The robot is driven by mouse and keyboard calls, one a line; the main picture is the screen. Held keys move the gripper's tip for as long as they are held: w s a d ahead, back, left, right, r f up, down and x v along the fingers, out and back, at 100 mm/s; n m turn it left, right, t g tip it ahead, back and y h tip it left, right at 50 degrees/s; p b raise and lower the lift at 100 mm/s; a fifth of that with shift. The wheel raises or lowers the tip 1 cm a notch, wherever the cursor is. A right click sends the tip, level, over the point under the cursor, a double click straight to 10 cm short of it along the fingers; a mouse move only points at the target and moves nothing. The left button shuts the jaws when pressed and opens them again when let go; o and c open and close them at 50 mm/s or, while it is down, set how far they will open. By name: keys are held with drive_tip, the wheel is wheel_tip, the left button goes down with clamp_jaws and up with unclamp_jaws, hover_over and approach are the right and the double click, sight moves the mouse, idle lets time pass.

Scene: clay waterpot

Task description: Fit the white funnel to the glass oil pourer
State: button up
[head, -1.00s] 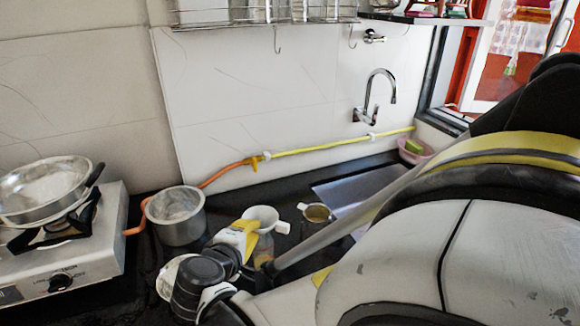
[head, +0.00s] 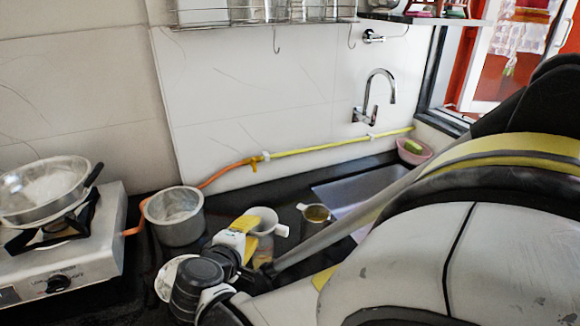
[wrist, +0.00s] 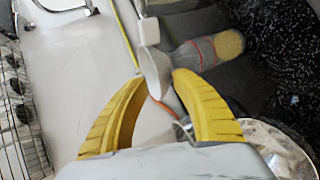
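The white funnel (head: 264,217) sits at the mouth of the glass oil pourer (head: 265,250), which stands on the dark counter with yellow oil in it. In the wrist view the funnel (wrist: 154,72) lines up with the pourer (wrist: 203,51), its wide rim towards me and its tab to the upper side. How deep the spout sits is hidden. My gripper (head: 257,233) is at the left of the funnel, its yellow fingers spread. In the wrist view my gripper (wrist: 160,82) is open, with the funnel's rim between or just beyond the fingertips; contact cannot be told.
A steel pot (head: 175,216) stands left of the pourer, and a metal cup (head: 316,215) close on its right. A gas stove (head: 65,248) with a pan is at far left. A sink (head: 350,195) lies to the right. A hose (head: 320,147) runs along the wall.

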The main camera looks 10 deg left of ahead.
drive_tip(key=s+a, duration=0.1)
drive_tip(key=s, duration=1.2)
drive_tip(key=shift+r, duration=0.3)
drive_tip(key=shift+a, duration=0.1)
